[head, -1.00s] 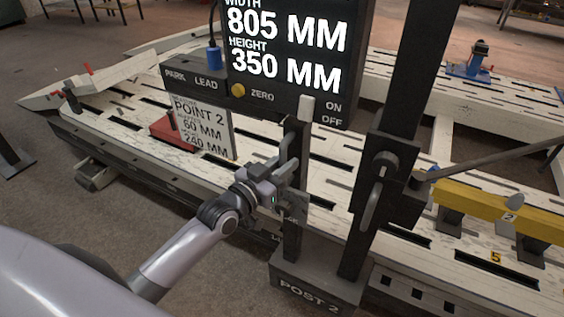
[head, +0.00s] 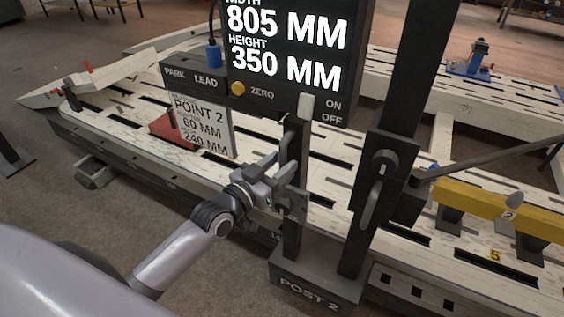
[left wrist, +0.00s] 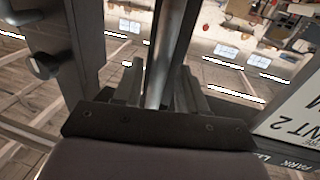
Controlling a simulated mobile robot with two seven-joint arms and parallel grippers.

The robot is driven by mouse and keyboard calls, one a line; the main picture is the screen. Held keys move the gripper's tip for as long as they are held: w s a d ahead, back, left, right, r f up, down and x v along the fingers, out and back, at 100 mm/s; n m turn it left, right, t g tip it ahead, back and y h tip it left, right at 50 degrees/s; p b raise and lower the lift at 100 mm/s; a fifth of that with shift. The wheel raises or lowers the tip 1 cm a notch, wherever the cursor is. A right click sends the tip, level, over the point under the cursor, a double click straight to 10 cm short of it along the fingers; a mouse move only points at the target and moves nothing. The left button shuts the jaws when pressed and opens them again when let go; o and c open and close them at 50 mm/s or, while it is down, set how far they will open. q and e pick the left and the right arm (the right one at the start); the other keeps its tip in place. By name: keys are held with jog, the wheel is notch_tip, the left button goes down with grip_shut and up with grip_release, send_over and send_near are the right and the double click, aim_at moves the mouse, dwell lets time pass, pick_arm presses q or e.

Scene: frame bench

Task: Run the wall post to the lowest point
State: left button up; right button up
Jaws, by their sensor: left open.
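The black post stand (head: 308,284), marked POST 2, has two dark uprights. The right upright (head: 412,75) carries a dark carriage (head: 392,165) with a round knob and a curved handle (head: 371,205). A long pointer arm (head: 490,152) reaches right from this carriage. My left gripper (head: 287,160) is open at the left upright (head: 292,235), beside a grey bar there. In the left wrist view a round grey bar (left wrist: 168,50) runs between the open fingers (left wrist: 162,90); contact cannot be told. My right gripper is out of view.
A display (head: 285,45) reads width 805 MM and height 350 MM above the gripper. A card (head: 201,125) reads POINT 2. The slotted white bench (head: 130,130) lies behind. A yellow beam (head: 475,203) stands at right. Open floor lies at left.

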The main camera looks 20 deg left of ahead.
pick_arm(q)
jog(key=v, duration=0.6)
dwell(0.5)
jog(key=s+d+f+g+y, duration=0.2)
jog(key=s+f+g, duration=0.5)
jog(key=s+f, duration=1.1)
jog(key=shift+s+d+f+n+y, duration=0.15)
jog(key=shift+d+f+n+y, duration=0.3)
jog(key=shift+d, duration=0.3)
dwell(0.7)
